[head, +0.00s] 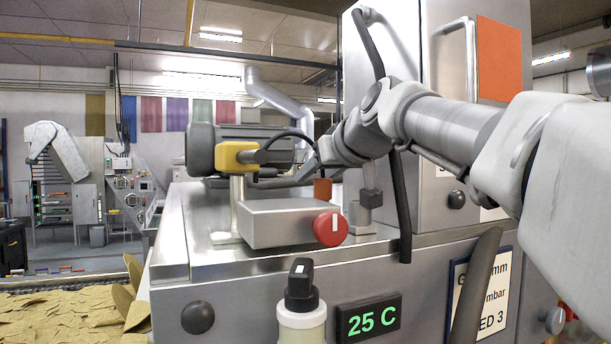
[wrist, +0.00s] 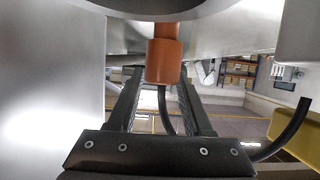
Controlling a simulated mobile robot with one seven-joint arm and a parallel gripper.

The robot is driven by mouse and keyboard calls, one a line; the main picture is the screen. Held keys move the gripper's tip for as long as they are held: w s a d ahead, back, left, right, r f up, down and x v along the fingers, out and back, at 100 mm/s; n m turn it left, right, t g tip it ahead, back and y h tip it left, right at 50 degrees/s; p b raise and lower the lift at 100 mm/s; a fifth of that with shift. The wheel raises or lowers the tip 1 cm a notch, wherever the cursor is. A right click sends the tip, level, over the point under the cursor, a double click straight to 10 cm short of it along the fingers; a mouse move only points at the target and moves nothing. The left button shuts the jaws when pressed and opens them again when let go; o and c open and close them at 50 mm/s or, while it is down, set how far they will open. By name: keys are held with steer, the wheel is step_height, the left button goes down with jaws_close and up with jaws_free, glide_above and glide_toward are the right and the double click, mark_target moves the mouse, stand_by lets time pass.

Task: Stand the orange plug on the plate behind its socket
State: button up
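The orange plug (head: 322,188) shows above the red-knobbed box in the head view, just below the end of my arm. In the wrist view the plug (wrist: 164,62) fills the space between the fingertips of my gripper (wrist: 163,78), which looks shut on it. A black cable hangs from the plug's lower end. In the head view the fingers are mostly hidden by my wrist. A metal post with a dark block (head: 370,199) stands just right of the plug; I cannot tell whether it is the socket. The plate behind is not clearly visible.
A yellow connector (head: 236,156) with a black cable sits on a post at left. A grey box with a red knob (head: 330,229) stands in front. A bottle with a black cap (head: 301,286) and a 25 C display (head: 368,319) are at the front edge. A tall steel cabinet rises at right.

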steer(key=shift+o, duration=0.9)
steer(key=shift+w+f, duration=0.2)
steer(key=shift+f, duration=0.75)
steer(key=shift+r, duration=0.1)
steer(key=shift+r+p, duration=0.65)
steer(key=shift+p, duration=0.1)
steer(key=v, duration=0.4)
steer(key=b+v, duration=0.1)
steer(key=v, duration=0.3)
steer(key=b+v, duration=0.1)
steer(key=v, duration=0.3)
steer(key=shift+r, duration=0.4)
